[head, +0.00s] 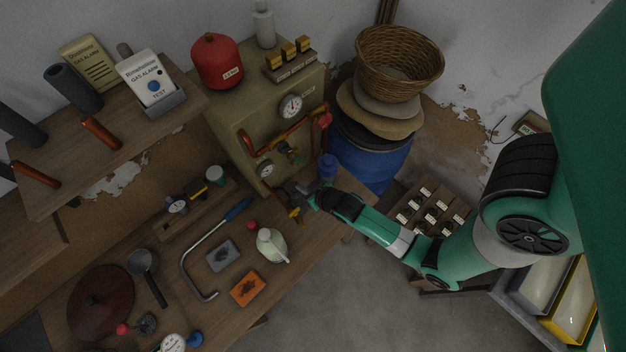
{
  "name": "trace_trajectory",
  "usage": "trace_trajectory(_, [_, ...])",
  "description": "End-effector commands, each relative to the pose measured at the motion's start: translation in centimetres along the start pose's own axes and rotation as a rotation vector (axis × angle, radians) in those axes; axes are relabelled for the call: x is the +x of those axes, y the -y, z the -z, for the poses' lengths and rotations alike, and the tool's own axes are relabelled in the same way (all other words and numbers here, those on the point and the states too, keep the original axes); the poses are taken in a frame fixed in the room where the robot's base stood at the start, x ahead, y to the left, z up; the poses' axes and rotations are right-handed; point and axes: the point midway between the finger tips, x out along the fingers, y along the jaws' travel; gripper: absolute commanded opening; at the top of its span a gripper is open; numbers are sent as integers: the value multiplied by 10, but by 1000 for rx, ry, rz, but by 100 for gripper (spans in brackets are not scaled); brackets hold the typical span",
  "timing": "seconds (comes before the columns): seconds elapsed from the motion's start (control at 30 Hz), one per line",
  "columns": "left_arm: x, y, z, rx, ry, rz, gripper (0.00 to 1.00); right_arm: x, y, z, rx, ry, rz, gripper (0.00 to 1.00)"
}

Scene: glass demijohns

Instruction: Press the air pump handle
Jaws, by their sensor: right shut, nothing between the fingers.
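My right gripper (298,198) reaches in from the right over the right end of the workbench, beside the beige cabinet. It is shut and empty. A small blue upright part (328,165) stands just behind and to the right of it; this may be the air pump handle, but I cannot tell for sure. The gripper and wrist hide what lies below it, and I cannot tell whether they touch. A small yellowish piece shows close to the fingertips. My left gripper is not in view.
A beige cabinet (235,115) with gauges and copper pipes stands behind the gripper. A blue barrel (368,160) is to the right. On the bench (215,315) lie a pale bottle (271,245), an orange block (248,289) and a bent metal tube with a blue handle (190,265).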

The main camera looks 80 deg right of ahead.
Motion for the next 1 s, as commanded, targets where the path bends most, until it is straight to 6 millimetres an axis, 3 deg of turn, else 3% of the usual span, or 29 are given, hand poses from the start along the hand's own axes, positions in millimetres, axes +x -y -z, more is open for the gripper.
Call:
trace_trajectory(0.1, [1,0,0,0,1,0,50,-29,0,-1,0,-1,2,0])
trace_trajectory(0.33, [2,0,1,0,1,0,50,-62,0,0,0,-2,1,0])
trace_trajectory(1.0, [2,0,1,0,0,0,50,-66,0,0,0,-3,0,0])
